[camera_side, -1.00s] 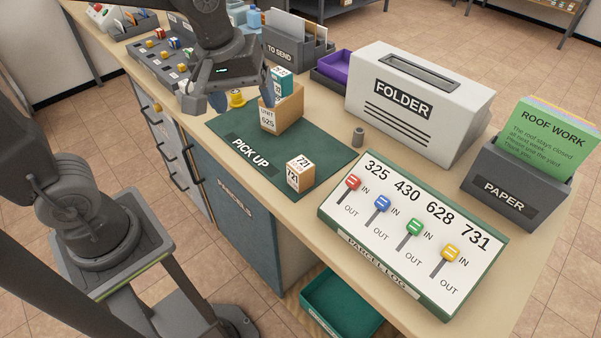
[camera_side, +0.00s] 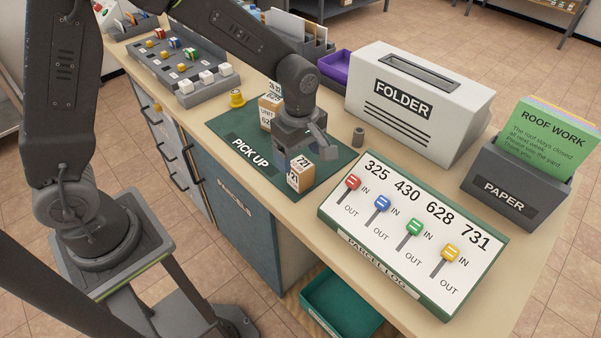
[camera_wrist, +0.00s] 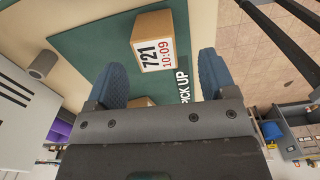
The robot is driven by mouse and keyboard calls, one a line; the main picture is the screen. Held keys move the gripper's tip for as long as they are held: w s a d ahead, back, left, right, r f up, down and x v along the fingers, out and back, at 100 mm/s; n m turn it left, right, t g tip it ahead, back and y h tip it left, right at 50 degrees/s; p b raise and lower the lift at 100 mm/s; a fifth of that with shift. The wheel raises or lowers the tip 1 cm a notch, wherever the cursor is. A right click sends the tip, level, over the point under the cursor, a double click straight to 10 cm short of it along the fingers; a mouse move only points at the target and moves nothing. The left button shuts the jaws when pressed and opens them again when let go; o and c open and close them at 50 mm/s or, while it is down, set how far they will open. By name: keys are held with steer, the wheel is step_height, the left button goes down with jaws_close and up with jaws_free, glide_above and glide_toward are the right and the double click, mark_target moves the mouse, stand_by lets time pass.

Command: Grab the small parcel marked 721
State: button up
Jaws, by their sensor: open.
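The small parcel marked 721 (camera_side: 299,174) is a tan box with white labels, on the front right part of the green PICK UP mat (camera_side: 235,135). In the wrist view the parcel (camera_wrist: 158,40) lies ahead of the fingertips, its label reading 721 and 10:09. My gripper (camera_side: 302,158) is above and close to the parcel in the side view. In the wrist view my gripper (camera_wrist: 163,72) is open, with its blue fingers apart and nothing between them. In the side view the gripper partly hides the parcel's top.
A grey cylinder (camera_side: 358,137), the FOLDER box (camera_side: 420,100) and the PARCEL LOG board (camera_side: 405,235) are to the right. A yellow knob (camera_side: 237,98) is at the back left.

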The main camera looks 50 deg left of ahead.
mark_target(301, 164)
steer(key=shift+w+a+f, duration=0.1)
steer(key=shift+w+f, duration=0.05)
steer(key=shift+f, duration=1.45)
steer(key=shift+w+f, duration=0.1)
steer(key=shift+f, duration=1.45)
steer(key=c, duration=1)
